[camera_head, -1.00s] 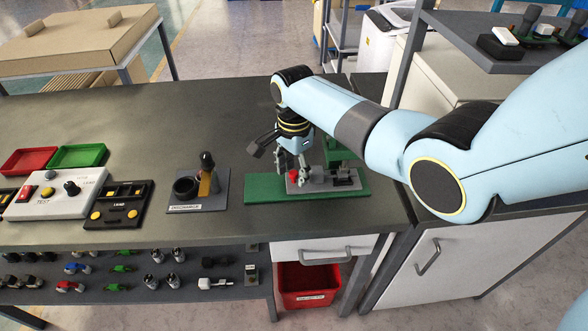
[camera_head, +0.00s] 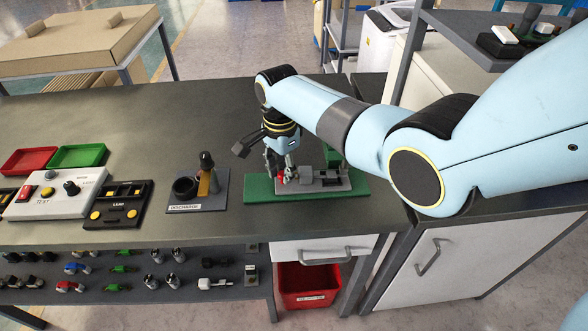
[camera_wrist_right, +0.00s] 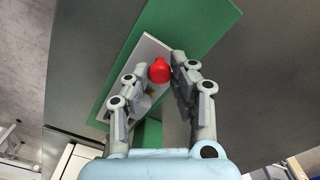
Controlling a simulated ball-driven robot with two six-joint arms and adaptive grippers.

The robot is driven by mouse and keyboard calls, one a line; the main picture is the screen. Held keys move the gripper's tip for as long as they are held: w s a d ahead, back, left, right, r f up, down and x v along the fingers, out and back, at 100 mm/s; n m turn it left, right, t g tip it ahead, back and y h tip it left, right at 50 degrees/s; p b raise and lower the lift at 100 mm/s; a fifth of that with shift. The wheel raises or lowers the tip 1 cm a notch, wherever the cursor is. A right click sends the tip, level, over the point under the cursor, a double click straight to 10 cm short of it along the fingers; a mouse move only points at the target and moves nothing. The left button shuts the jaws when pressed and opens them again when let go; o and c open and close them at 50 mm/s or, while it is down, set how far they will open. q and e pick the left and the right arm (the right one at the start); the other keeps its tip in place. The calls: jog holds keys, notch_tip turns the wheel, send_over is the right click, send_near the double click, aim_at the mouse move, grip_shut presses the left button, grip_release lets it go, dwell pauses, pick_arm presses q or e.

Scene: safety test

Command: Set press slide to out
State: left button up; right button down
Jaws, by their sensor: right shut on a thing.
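The press has a green base (camera_head: 258,192) at the right end of the bench, with a green upright (camera_head: 333,158) behind. Its slide, a light grey plate (camera_head: 312,185), lies on the base with dark grey parts on it. A red knob (camera_head: 281,178) is at the slide's left end. My right gripper (camera_head: 280,171) points down there, shut on the red knob. In the right wrist view the red knob (camera_wrist_right: 160,71) shows between the fingertips, and the fingers partly hide the slide. My left gripper is not in view.
A discharge fixture (camera_head: 197,203) with a dark post stands left of the press. Further left are a white test panel (camera_head: 60,205), a black panel (camera_head: 118,218) and red and green trays (camera_head: 76,155). A red bin (camera_head: 306,287) is below the bench. The bench behind the fixture is clear.

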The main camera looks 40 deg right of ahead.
jog(key=w+a, duration=0.1)
jog(key=a, duration=0.1)
jog(key=w+a+b, duration=0.1)
jog(key=a, duration=0.1)
jog(key=w+a, duration=0.1)
jog(key=a, duration=0.1)
jog(key=shift+w+f+b, duration=0.15)
jog(key=shift+w+b, duration=0.2)
jog(key=shift+b, duration=0.05)
jog(key=shift+w+a, duration=0.2)
jog(key=shift+a, duration=0.1)
jog(key=shift+r, duration=0.2)
jog(key=c, duration=1.1)
grip_release()
jog(key=shift+w+a, duration=0.1)
jog(key=shift+a, duration=0.05)
jog(key=shift+c, duration=0.2)
notch_tip(320, 180, up, 12)
